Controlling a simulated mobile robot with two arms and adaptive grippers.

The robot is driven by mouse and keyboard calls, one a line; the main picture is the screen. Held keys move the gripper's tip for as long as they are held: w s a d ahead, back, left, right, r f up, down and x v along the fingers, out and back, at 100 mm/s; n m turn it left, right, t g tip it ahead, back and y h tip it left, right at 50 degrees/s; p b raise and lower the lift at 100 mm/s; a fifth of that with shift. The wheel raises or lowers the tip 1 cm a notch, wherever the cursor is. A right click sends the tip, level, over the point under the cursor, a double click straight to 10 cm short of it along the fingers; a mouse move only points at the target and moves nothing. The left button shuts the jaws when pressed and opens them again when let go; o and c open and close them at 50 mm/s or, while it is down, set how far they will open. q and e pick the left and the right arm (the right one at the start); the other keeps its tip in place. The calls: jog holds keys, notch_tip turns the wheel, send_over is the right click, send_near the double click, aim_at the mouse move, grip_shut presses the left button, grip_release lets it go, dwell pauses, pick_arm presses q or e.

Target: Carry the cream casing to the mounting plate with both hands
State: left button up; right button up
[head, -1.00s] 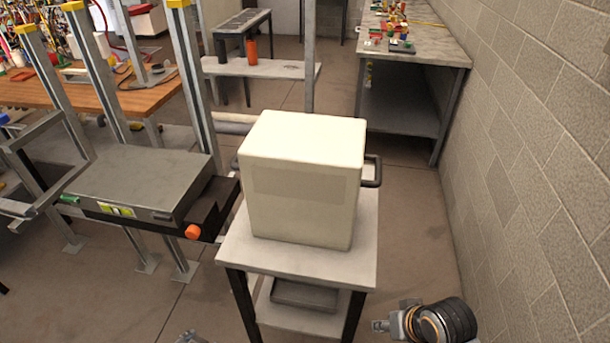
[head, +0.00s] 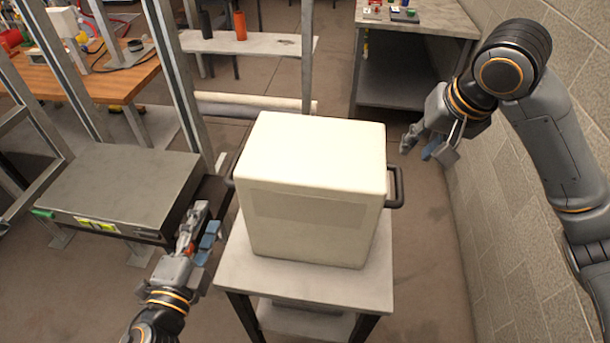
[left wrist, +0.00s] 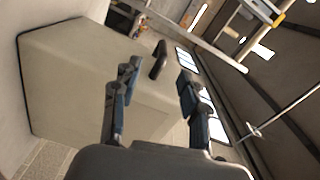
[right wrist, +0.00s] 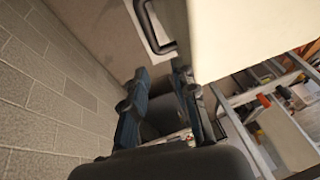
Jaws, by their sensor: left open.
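The cream casing (head: 310,190) stands upright on a small grey table (head: 290,285) in the head view. It has a dark handle on its left side (head: 231,175) and one on its right side (head: 396,188). My left gripper (head: 207,228) is open and empty, left of the casing and apart from it. In the left wrist view the left handle (left wrist: 158,60) shows ahead between its fingers. My right gripper (head: 424,145) is open and empty, right of the casing, beyond the right handle. I cannot make out the mounting plate for certain.
A grey flat-topped unit (head: 120,188) sits at the left by upright metal posts (head: 172,75). A block wall (head: 520,200) closes the right side, close to my right arm. A workbench (head: 425,18) stands at the back right. Floor shows between casing and wall.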

aim_at(226, 182)
pick_arm(q)
jog(key=w+d, duration=0.1)
jog(key=w, duration=0.3)
jog(key=w+d, duration=0.1)
jog(key=w, duration=0.6)
jog(key=shift+w+d+r, duration=0.35)
jog(key=shift+d+r, duration=0.05)
pick_arm(e)
jog(key=x, duration=0.4)
jog(key=s+x, duration=0.1)
jog(key=x, duration=0.7)
jog(key=shift+s+d+f, duration=0.15)
jog(key=shift+d+f, duration=0.15)
jog(key=shift+f, duration=0.05)
pick_arm(q)
jog(key=c, duration=0.6)
pick_arm(e)
grip_shut()
pick_arm(q)
grip_shut()
jog(key=shift+r, duration=0.2)
pick_arm(e)
jog(key=shift+r, duration=0.25)
